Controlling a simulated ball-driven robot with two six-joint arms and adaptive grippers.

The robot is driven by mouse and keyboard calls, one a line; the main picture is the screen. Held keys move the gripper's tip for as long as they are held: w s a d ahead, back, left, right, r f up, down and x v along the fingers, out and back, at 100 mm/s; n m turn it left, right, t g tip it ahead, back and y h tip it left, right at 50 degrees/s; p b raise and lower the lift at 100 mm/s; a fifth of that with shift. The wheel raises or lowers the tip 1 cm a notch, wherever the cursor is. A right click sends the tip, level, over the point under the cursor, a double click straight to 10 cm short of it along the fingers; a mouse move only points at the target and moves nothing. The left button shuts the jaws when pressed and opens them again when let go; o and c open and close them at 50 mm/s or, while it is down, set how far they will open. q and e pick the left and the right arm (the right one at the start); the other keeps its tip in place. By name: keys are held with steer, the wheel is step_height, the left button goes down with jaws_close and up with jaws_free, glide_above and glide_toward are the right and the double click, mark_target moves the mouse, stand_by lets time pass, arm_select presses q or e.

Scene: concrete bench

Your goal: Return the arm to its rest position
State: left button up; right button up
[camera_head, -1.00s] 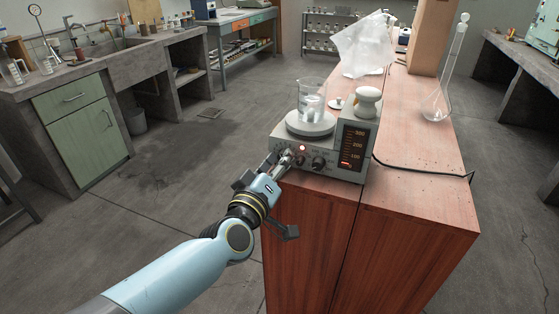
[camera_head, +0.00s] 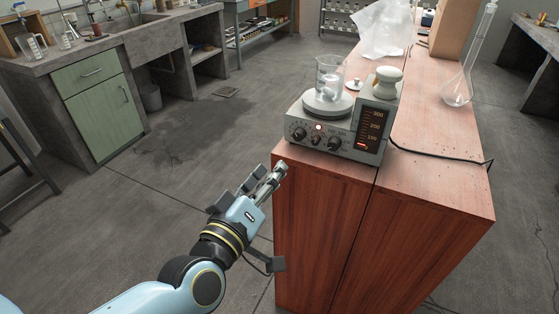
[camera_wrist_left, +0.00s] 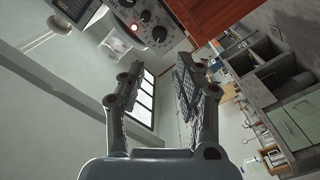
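My left arm (camera_head: 165,296) comes in from the lower left in the head view. Its gripper (camera_head: 267,180) is in front of the wooden bench's near left corner, below and apart from the hotplate. In the left wrist view the two fingers (camera_wrist_left: 158,85) stand apart with nothing between them, so the gripper is open and empty. The hotplate (camera_head: 338,135) sits on the bench's near end, with knobs, a small lit light and a lit scale; its knobs also show in the left wrist view (camera_wrist_left: 150,22). My right gripper is not in view.
A glass beaker (camera_head: 330,78) stands on the hotplate's round top. A flask (camera_head: 458,92), a cable (camera_head: 435,155) and a clear plastic bag (camera_head: 384,30) are on the wooden bench (camera_head: 440,190). The floor (camera_head: 190,185) left of the bench is open.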

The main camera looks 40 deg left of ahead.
arm_select(q)
steer(key=shift+s, duration=0.25)
steer(key=shift+w, duration=0.1)
stand_by(0.3)
steer(key=s+f+m+g+h+b, duration=0.2)
steer(key=s+f+m+g, duration=0.15)
steer(key=f, duration=1.15)
steer(key=s+f+m+g+h+b, duration=0.2)
steer(key=s+f+m+g+b, duration=0.15)
steer(key=f, duration=1.25)
steer(key=s+a+f+m+g, duration=0.1)
steer(key=s+f+g, duration=0.3)
steer(key=s+f, duration=0.4)
steer(key=s+a+f+m+g, duration=0.2)
steer(key=s+f, duration=0.6)
steer(key=s, duration=1.2)
steer(key=m+g, duration=0.2)
steer(key=g, duration=0.1)
steer(key=shift+s+f+g, duration=0.15)
steer(key=shift+g, duration=0.15)
